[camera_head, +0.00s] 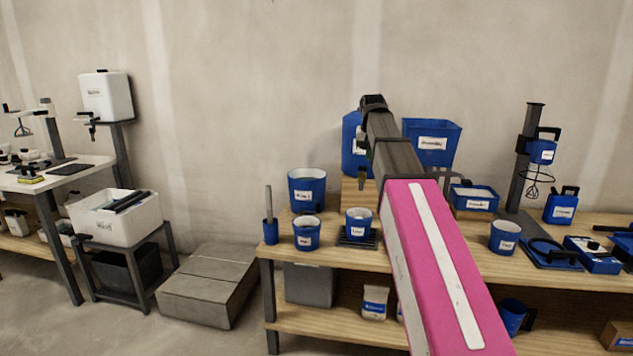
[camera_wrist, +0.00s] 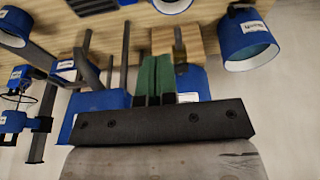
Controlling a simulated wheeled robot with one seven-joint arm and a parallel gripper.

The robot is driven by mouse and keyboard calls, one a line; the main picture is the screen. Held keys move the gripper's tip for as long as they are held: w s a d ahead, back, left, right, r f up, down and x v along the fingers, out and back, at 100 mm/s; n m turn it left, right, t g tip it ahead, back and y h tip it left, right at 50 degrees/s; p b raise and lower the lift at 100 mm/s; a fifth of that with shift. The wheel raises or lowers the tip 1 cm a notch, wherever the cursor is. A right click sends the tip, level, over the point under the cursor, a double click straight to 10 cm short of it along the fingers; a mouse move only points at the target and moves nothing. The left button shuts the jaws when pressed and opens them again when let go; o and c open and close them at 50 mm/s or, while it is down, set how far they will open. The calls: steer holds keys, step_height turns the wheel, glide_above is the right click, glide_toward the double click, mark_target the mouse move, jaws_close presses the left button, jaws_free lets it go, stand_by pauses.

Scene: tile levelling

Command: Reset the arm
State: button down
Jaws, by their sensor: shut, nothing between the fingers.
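My arm, pink with a white stripe and dark grey links, rises across the middle of the head view over the workbench (camera_head: 335,256). Its far end is up near the wall, in front of a blue container (camera_head: 351,131). In the wrist view my gripper (camera_wrist: 154,66) shows as two green fingers close together beyond a dark bar with screws. The fingers are shut and hold nothing. The gripper itself is not clear in the head view, where the arm covers part of the bench.
Blue buckets (camera_head: 306,189), a blue bin (camera_head: 432,141) and a mixer stand (camera_head: 527,158) are on the bench. At left are a white bin (camera_head: 114,219) on a stand and a second table (camera_head: 66,180). The wall above the bench is bare.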

steer(key=s+f+g, duration=0.1)
steer(key=s+f, duration=0.7)
steer(key=f, duration=0.7)
steer(key=s+f+n+g, duration=0.1)
steer(key=s+f, duration=0.8)
steer(key=f, duration=0.6)
steer(key=s+f+n+g, duration=0.1)
steer(key=s+f, duration=0.7)
steer(key=f, duration=0.7)
steer(key=shift+s+d+f+y, duration=0.25)
steer(key=shift+d+f+y, duration=0.05)
steer(key=shift+f, duration=0.05)
